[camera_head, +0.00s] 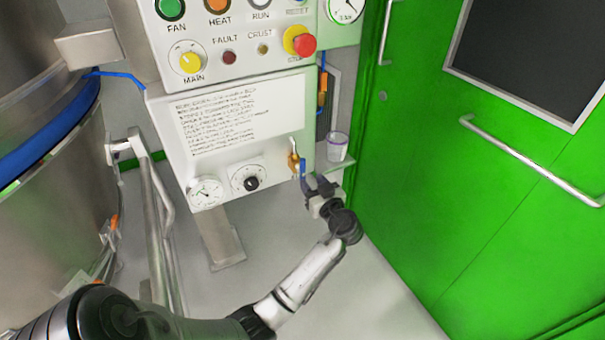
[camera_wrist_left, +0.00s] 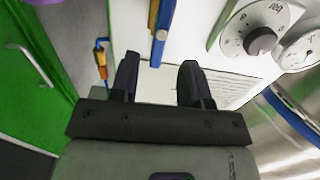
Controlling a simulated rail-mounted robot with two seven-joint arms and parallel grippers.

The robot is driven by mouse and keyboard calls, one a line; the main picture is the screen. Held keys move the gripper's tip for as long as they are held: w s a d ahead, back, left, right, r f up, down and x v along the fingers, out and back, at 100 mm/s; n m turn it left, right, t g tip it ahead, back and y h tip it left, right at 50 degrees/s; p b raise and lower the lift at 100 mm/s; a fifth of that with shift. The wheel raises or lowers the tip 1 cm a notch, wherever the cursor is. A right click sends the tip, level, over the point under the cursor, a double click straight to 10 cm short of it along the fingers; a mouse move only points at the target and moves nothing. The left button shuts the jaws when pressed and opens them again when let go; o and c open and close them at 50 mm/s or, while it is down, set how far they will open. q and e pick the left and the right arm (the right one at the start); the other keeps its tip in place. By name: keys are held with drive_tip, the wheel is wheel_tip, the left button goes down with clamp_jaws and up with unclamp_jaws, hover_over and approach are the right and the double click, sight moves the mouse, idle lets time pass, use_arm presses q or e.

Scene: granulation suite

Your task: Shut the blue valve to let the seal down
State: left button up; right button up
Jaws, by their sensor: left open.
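The blue valve handle (camera_head: 303,168) is at the lower right edge of the white control panel, next to a yellow-orange handle (camera_head: 293,162). In the left wrist view the blue handle (camera_wrist_left: 161,38) points down toward the gap between my fingers, with the yellow handle (camera_wrist_left: 152,14) beside it. My left gripper (camera_head: 318,184) is open just below the blue handle. In the left wrist view its two dark fingers (camera_wrist_left: 160,72) are apart, with nothing between them, and the handle's end is just beyond them. My right gripper is not in view.
A gauge (camera_head: 206,192) and a dial knob (camera_head: 250,181) are left of the handles. A clear cup (camera_head: 338,146) stands close on the right. An orange-handled fitting (camera_head: 322,88) is above. A green door (camera_head: 450,150) fills the right; a steel vessel (camera_head: 45,195) fills the left.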

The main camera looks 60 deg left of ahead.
sight(304, 172)
use_arm(q)
drive_tip(key=a, duration=0.2)
drive_tip(key=a+b, duration=0.1)
drive_tip(key=a, duration=0.3)
drive_tip(key=shift+w+a+b, duration=0.25)
drive_tip(key=shift+b, duration=0.1)
clamp_jaws()
